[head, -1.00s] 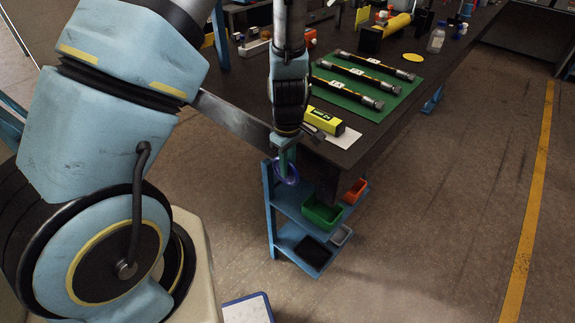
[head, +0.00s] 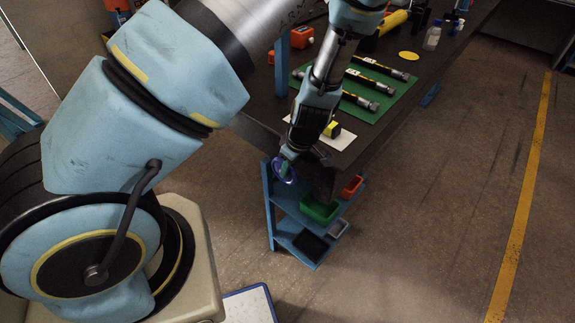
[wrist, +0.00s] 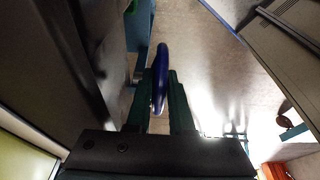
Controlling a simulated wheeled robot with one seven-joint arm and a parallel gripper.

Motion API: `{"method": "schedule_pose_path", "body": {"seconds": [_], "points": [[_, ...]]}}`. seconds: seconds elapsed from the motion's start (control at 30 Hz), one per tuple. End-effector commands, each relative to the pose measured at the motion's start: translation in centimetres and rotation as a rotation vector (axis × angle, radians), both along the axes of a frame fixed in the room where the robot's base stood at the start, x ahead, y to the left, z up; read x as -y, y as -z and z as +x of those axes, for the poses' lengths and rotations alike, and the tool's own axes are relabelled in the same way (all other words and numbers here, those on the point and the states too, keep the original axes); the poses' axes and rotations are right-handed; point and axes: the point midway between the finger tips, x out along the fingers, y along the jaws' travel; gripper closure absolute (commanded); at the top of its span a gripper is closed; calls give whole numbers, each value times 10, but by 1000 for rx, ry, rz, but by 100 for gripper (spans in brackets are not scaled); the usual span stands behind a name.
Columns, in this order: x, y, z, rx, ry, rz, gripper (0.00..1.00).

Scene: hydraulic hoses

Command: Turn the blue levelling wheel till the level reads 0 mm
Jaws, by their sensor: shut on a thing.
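The blue levelling wheel (head: 284,172) is at the bench's near corner, below the top, and is seen as a ring in the head view. In the wrist view the wheel (wrist: 161,70) is edge-on, with its rim between my green fingers. My gripper (head: 289,160) reaches down to it from above and is shut on the rim; it also shows in the wrist view (wrist: 160,105). The yellow level (head: 331,130) lies on the bench top, mostly hidden behind my arm. Its reading cannot be seen.
A blue shelf rack (head: 268,205) under the bench holds a green bin (head: 319,211), a red bin (head: 352,187) and a grey bin (head: 338,228). Hoses lie on a green mat (head: 383,108) on the bench. The floor to the right is clear.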

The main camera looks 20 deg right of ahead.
Motion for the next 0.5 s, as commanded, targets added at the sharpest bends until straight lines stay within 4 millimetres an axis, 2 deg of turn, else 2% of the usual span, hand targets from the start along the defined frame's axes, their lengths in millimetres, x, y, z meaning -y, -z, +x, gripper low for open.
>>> {"method": "schedule_pose_path", "body": {"seconds": [0.13,0.17,0.27,0.5], "points": [[-1,1,-1,-3,0,1,100],[-1,1,-1,-3,0,1,79],[-1,1,-1,-3,0,1,68],[0,0,0,-1,0,0,68]]}}
